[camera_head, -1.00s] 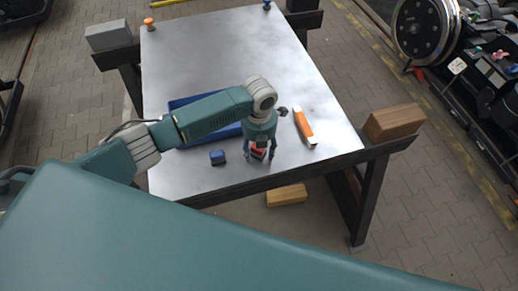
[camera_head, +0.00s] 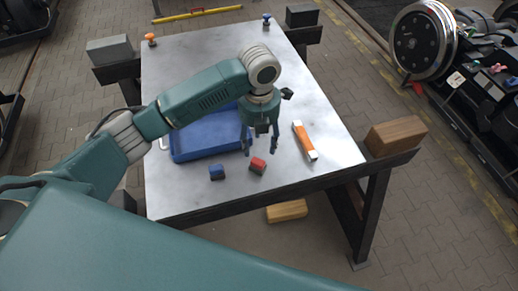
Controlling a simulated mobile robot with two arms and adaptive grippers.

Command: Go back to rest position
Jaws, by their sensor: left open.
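My left gripper (camera_head: 261,148) is open and empty. It hangs fingers-down above the metal table (camera_head: 200,55), just behind the red block (camera_head: 258,164) and apart from it in the picture. The red block lies near the table's front edge, with a dark blue block (camera_head: 217,172) to its left. My left arm reaches in from the left and crosses over the blue tray (camera_head: 207,144), hiding part of it. My right gripper does not show.
An orange and white box (camera_head: 305,141) lies right of the gripper. An orange knob (camera_head: 151,40) and a blue knob (camera_head: 267,21) stand at the far edge. A wooden block (camera_head: 396,135) sits on the right support.

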